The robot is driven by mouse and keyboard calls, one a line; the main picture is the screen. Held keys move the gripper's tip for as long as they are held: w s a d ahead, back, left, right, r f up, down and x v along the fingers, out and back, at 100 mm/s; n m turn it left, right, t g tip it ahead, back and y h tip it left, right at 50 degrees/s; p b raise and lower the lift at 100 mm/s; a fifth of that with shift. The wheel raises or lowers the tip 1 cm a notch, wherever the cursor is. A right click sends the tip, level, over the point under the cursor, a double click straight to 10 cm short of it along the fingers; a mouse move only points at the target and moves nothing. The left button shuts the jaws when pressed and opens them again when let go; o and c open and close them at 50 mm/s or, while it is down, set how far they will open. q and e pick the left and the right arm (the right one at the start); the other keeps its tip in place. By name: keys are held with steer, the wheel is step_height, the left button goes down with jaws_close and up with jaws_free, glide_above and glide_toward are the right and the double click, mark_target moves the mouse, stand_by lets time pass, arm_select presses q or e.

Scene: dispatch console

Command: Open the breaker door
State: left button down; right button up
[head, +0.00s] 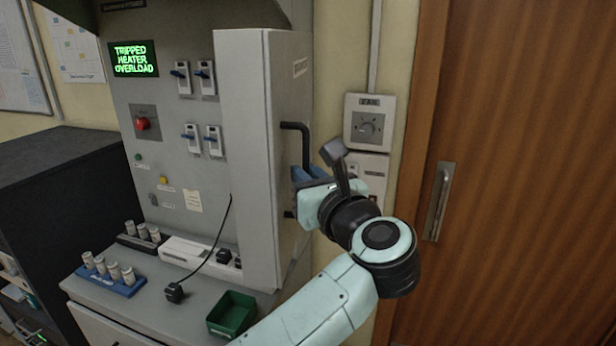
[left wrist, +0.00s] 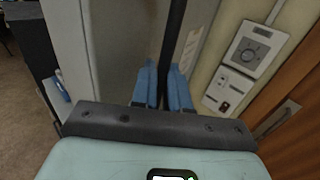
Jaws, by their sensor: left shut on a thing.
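The breaker door (head: 298,95) is the grey, labelled panel on the right-hand side of a tall grey cabinet. I see no clear gap at its edges, so I cannot tell whether it is ajar. Its black bar handle (head: 296,126) stands upright; the lower part is partly hidden by my gripper. My left gripper (head: 301,176) has blue fingers and is shut around the handle. In the left wrist view, the dark handle (left wrist: 174,35) runs between the two blue fingers of my left gripper (left wrist: 165,88). My right gripper is not in view.
A fan switch (head: 370,124) is on the wall just right of my gripper. A wooden door (head: 520,180) stands further right. The console ledge holds a green bin (head: 232,313) and a blue fuse rack (head: 108,283). A lit screen (head: 133,59) reads "TRIPPED HEATER OVERLOAD".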

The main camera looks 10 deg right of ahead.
arm_select(q)
steer(key=shift+w+a+r, duration=0.15)
steer(key=shift+a+r, duration=0.15)
steer(key=c, duration=1.5)
jaws_free()
steer(key=shift+o, duration=1.1)
steer(key=shift+w+f, duration=0.1)
steer(key=shift+w, duration=0.05)
steer(key=shift+w+f, duration=0.15)
steer(key=shift+w, duration=0.05)
steer(key=shift+s+d, duration=0.1)
steer(key=shift+s+d, duration=0.1)
steer(key=shift+s, duration=0.05)
steer(key=shift+f, duration=0.1)
